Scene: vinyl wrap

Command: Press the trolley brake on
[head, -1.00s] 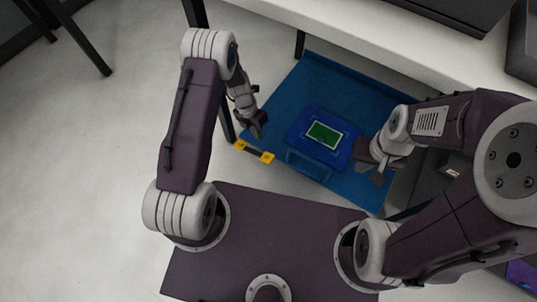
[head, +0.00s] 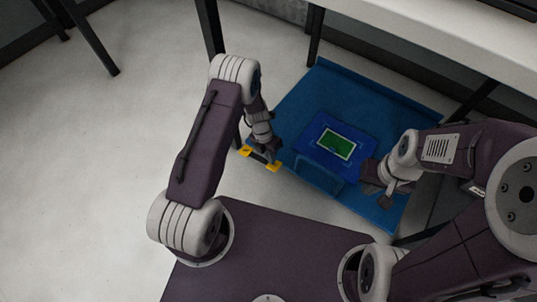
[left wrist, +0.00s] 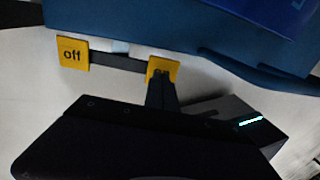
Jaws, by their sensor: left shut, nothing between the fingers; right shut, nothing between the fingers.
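The blue trolley (head: 300,90) stands on the floor. Its brake, a dark bar (left wrist: 117,63) with a yellow pad at each end, sits at its near left edge. The pad marked "off" (left wrist: 73,54) is at the left in the left wrist view. The other yellow pad (left wrist: 163,65) is partly hidden behind my left fingertips; its lettering is mostly covered. My left gripper (head: 268,155) is shut and empty, its tips right at this pad; I cannot tell if they touch. My right gripper (head: 387,197) is shut and empty over the trolley's right side.
A blue box (head: 320,147) with a green, white-edged panel on top sits on the trolley. A white table (head: 430,40) with dark legs runs along the back right. The light floor (head: 100,180) at the left is clear.

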